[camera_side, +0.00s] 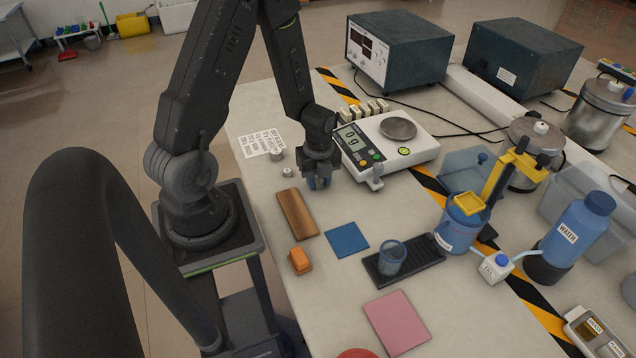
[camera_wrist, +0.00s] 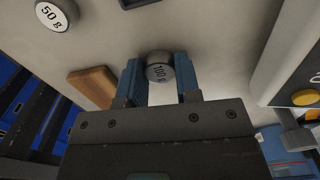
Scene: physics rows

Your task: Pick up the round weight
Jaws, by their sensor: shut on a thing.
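A round metal weight marked 100 g (camera_wrist: 158,72) sits between the blue fingers of my gripper (camera_wrist: 160,80) in the wrist view, near their tips. My gripper is shut on it. In the side view my gripper (camera_side: 319,181) points down over the table, just left of the white scale; the held weight is hidden there or too small to make out. I cannot tell whether it still touches the table. Another round weight, marked 50 g (camera_wrist: 57,15), lies apart at the upper left of the wrist view.
The scale (camera_side: 412,146) with its round pan stands close to my gripper's right. A wooden block (camera_side: 297,213), a blue square (camera_side: 347,240) and an orange block (camera_side: 300,260) lie nearer the camera. Small weights (camera_side: 275,154) and a printed sheet (camera_side: 262,143) lie to the left.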

